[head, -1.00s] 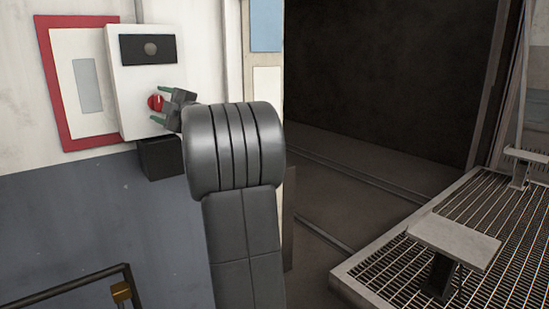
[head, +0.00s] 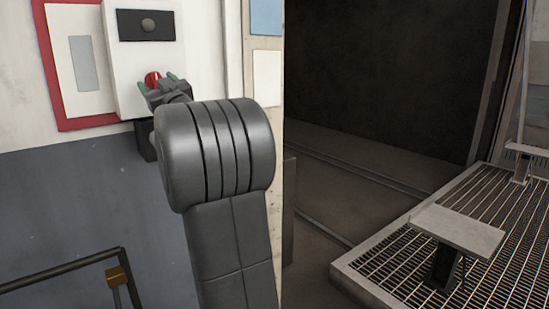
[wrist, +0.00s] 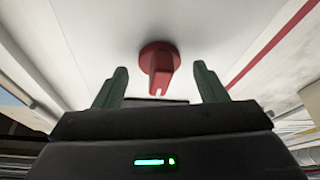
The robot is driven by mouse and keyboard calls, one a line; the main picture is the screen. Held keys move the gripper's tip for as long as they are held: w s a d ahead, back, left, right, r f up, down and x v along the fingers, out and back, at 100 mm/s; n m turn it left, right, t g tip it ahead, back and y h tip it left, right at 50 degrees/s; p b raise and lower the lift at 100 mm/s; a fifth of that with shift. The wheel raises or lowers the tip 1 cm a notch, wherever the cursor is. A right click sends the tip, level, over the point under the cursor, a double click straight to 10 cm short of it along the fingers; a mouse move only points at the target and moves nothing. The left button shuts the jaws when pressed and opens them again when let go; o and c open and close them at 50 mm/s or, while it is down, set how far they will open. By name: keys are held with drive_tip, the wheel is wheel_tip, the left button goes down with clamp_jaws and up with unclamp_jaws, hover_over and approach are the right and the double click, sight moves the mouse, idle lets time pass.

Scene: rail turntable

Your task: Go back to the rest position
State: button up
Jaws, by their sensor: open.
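My gripper (head: 157,82) is open and empty, with its two green fingers apart, in front of the white control box (head: 184,60) on the wall. A red rotary knob (head: 152,77) sits on the box and shows just behind the fingers in the head view. In the wrist view the knob (wrist: 159,66) is beyond and between the open fingers, and its pointer faces down toward my gripper with a white mark at its tip. The fingers appear clear of the knob. My grey arm hides part of the box's lower right.
A red-framed panel (head: 51,67) hangs left of the box. A dark box (head: 148,141) is below it. A dark railing (head: 66,286) stands at lower left. At right are a grating platform (head: 378,266) with a grey step-like plate (head: 456,228) and a dark open bay (head: 385,75).

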drive_tip(key=shift+s+r+m+t+h, duration=0.1)
drive_tip(key=shift+m+t+h, duration=0.55)
drive_tip(key=shift+m, duration=1.15)
drive_tip(key=shift+m, duration=0.3)
